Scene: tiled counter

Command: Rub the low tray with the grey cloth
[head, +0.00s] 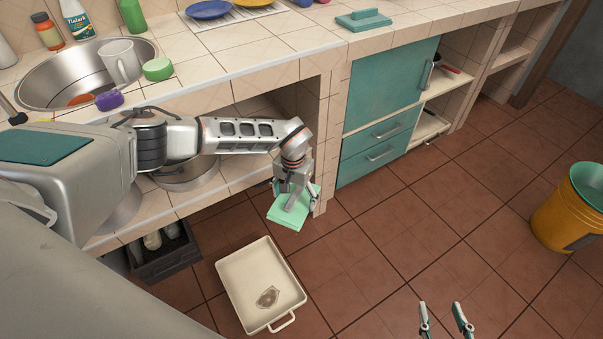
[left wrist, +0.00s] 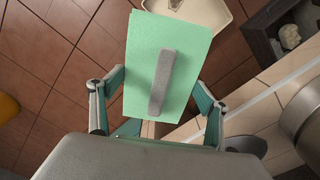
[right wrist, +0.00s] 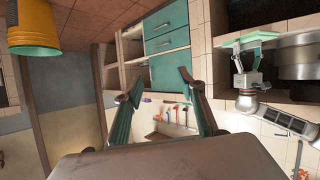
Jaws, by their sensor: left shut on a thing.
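The low tray (head: 237,285) is cream, with a handle at its near end, and lies on the floor. A brownish stain (head: 267,297) shows inside it. Part of the tray (left wrist: 212,12) shows at the top of the left wrist view. My left gripper (head: 291,190) is shut on a flat mint-green pad (head: 288,217) with a grey bar (left wrist: 162,82) across it. It holds the pad in front of the counter, apart from the tray. No plain grey cloth is visible. My right gripper (head: 445,318) is open and empty, above the floor at the bottom edge.
A similar teal pad (head: 364,20) lies on the tiled counter. The counter edge and open shelf are close to my left arm. A dark crate (head: 165,256) stands left of the tray. A yellow bucket (head: 562,222) stands far right. Floor right of the tray is clear.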

